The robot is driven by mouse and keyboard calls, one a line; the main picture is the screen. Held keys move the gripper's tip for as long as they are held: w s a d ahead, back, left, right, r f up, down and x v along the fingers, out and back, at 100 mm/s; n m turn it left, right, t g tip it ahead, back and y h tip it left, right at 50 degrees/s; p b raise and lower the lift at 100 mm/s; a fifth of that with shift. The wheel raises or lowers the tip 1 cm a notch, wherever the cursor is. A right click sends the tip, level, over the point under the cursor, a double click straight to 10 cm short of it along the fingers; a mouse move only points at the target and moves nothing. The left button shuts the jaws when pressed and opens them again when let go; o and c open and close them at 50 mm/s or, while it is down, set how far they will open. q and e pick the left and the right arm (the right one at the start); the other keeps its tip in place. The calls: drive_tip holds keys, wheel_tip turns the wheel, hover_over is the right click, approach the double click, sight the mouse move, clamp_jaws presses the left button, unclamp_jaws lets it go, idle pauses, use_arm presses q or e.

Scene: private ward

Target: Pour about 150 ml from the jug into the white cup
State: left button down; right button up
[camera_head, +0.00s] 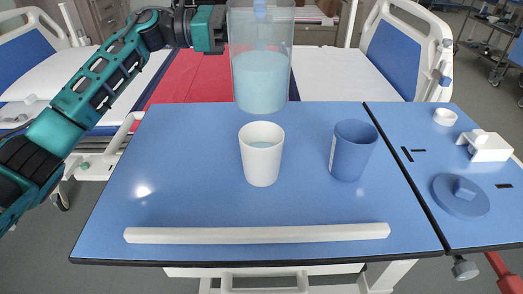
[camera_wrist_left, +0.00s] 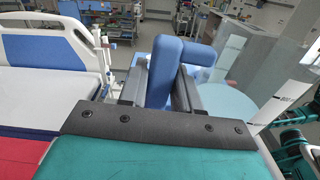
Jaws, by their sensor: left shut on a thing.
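The clear jug (camera_head: 261,84) holds pale blue liquid and looks about upright, behind and above the white cup in the head view. My left gripper (camera_head: 226,30) is at its upper left. In the left wrist view my left gripper (camera_wrist_left: 162,92) is shut on the jug's blue handle (camera_wrist_left: 163,70), with the clear jug body (camera_wrist_left: 232,98) to the right. The white cup (camera_head: 262,164) stands upright on the blue tabletop (camera_head: 190,185), with some pale liquid visible inside. No stream shows between jug and cup. My right gripper is not in view.
A blue cup (camera_head: 354,150) stands right of the white cup. A white bar (camera_head: 257,234) lies along the table's front edge. A round blue lid (camera_head: 461,196) and small white items (camera_head: 488,147) lie on the right panel. Beds stand behind. The table's left part is clear.

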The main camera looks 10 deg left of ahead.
use_arm(q)
drive_tip(key=shift+s+f+n, duration=0.1)
drive_tip(key=shift+n, duration=0.2)
drive_tip(key=shift+r+p, duration=1.05)
drive_tip(key=shift+r, duration=1)
drive_tip(key=shift+r+n+p, duration=0.1)
drive_tip(key=shift+n+p, duration=0.2)
drive_tip(key=shift+p, duration=0.05)
drive_tip(key=shift+f, duration=0.2)
